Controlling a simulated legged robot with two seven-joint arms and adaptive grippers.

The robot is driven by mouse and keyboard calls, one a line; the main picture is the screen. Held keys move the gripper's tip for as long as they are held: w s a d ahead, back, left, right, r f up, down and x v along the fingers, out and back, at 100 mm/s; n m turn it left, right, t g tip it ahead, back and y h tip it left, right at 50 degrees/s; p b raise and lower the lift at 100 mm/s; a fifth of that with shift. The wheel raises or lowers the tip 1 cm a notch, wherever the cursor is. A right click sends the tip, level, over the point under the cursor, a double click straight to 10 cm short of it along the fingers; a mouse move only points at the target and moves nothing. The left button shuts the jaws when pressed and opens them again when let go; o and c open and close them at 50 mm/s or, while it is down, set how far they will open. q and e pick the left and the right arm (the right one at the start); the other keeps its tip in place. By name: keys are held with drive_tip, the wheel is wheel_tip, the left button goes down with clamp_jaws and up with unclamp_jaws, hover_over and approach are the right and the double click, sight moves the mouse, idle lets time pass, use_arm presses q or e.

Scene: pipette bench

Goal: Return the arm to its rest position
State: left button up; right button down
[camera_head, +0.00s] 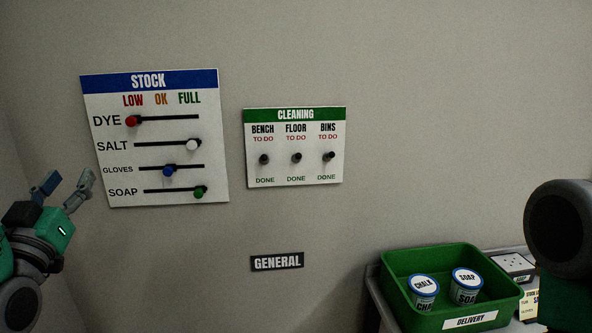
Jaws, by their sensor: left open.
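My left gripper (68,188) is at the left edge, below and left of the stock board. Its two fingers point up and stand apart, with nothing between them. It appears clear of the stock board (107,198), whose sliders show red at DYE near LOW, white at SALT near FULL, blue at GLOVES in the middle and green at SOAP near FULL. Part of my right arm shows at the right edge, dark and rounded. Its gripper is not in view.
A cleaning board (294,170) with three dark knobs hangs right of the stock board. A GENERAL sign (277,262) is below. A green delivery tray (398,262) holds a chalk tub (423,291) and a soap tub (466,284) on a grey surface at lower right.

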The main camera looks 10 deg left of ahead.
use_arm(q)
drive_tip(key=s+d+f+m+g+h+b, duration=0.1)
drive_tip(key=d+f+g+b, duration=0.15)
drive_tip(key=f, duration=0.95)
drive_tip(key=s+d+f+g+h+b, duration=0.15)
drive_tip(key=f+g, duration=0.25)
drive_tip(key=f, duration=0.8)
drive_tip(key=s+d+f+m+g+h+b, duration=0.1)
drive_tip(key=d+f+g+h+b, duration=0.15)
drive_tip(key=f, duration=0.85)
drive_tip(key=s+d+f+g+b, duration=0.2)
drive_tip(key=s+f+g, duration=0.2)
drive_tip(key=s+f, duration=0.4)
drive_tip(key=s+d+f+m+g+b, duration=0.1)
drive_tip(key=s+d+f+g+b, duration=0.2)
drive_tip(key=s+f, duration=0.5)
drive_tip(key=s+d+f+g+b, duration=0.2)
drive_tip(key=s+f+g, duration=0.3)
drive_tip(key=s+f, duration=0.3)
drive_tip(key=shift+d+f, duration=0.4)
drive_tip(key=shift+f, duration=0.4)
use_arm(e)
wheel_tip(320, 180, down, 14)
drive_tip(key=shift+s+r, duration=0.2)
drive_tip(key=shift+s, duration=0.05)
use_arm(q)
drive_tip(key=shift+a, duration=0.1)
use_arm(e)
drive_tip(key=shift+a, duration=0.2)
